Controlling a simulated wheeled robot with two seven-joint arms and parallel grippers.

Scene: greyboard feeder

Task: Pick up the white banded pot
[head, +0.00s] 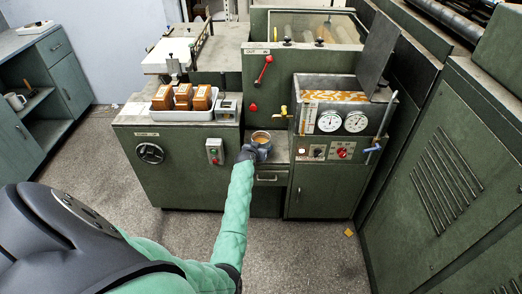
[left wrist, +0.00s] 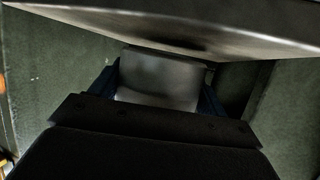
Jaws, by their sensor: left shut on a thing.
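A small grey pot (head: 262,146) with orange-brown contents stands upright at the grey metal ledge in the middle of the green machine. I cannot make out a white band on it. My left gripper (head: 248,153) is at the pot's near left side, at the end of the mint-sleeved arm. In the left wrist view my left gripper (left wrist: 158,97) is shut on a smooth pale grey part (left wrist: 160,78), with dark blue jaws on both sides. It seems to be part of the pot, whose full shape is hidden there. My right gripper is not in view.
A white tray (head: 168,116) with several orange-brown blocks stands left of the pot. Two dials (head: 342,122) and a blue-handled lever (head: 374,148) are on the right. A white mug (head: 15,101) sits on the far-left shelf. The floor in front is mostly clear.

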